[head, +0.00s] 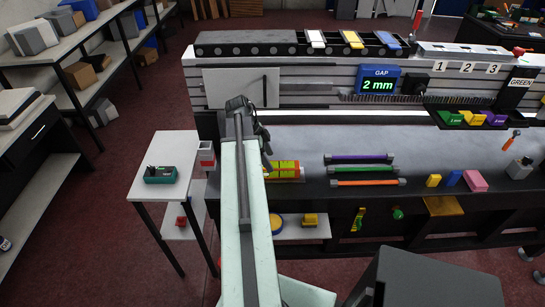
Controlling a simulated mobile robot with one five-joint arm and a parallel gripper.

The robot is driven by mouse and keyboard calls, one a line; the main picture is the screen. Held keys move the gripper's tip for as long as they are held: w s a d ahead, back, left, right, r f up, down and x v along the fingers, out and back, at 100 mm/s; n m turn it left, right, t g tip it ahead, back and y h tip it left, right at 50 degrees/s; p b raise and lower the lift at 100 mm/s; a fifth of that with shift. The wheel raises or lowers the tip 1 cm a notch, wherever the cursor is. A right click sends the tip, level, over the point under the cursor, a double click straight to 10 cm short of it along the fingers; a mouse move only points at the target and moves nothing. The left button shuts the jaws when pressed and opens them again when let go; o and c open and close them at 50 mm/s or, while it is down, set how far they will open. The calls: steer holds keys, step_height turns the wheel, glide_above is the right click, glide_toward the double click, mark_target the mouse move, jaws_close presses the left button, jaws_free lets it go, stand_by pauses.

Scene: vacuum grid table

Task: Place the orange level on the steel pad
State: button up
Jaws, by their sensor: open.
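A long orange bar with dark grey ends (367,182), which looks like the orange level, lies on the dark worktop (310,140), nearest the front of three parallel bars. A green bar (362,170) and a purple bar (358,158) lie behind it. I cannot clearly pick out the steel pad. My arm reaches up from the bottom centre. My gripper (254,122) is at its far end, small and dark, above the left part of the worktop. It is open, with nothing visible in it, left of the bars and apart from them.
A yellow and red patterned object (284,170) lies beside my arm. Yellow (433,180), blue (453,178) and pink (475,181) blocks stand right of the bars. A blue display (377,80) reads GAP 2 mm. A small side table (150,192) holds a green box (161,175).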

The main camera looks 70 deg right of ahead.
steer(key=p+v, duration=0.4)
steer(key=v, duration=0.2)
steer(key=shift+w+a+r, duration=0.1)
steer(key=shift+r, duration=0.2)
steer(key=shift+w, duration=0.15)
steer(key=w+a+f+n+t, duration=0.25)
steer(key=w+a+n, duration=1.45)
steer(key=w+a, duration=0.9)
steer(key=w+a+n+t, duration=0.1)
steer(key=a+n, duration=0.6)
steer(key=a, duration=0.7)
steer(key=w+a+n+y, duration=0.1)
steer(key=w+a+n, duration=0.2)
steer(key=a+n, duration=0.4)
steer(key=a, duration=0.8)
steer(key=shift+w+r+n+t+y, duration=0.3)
steer(key=shift+w+r+n+t, duration=0.05)
steer(key=shift+n, duration=0.05)
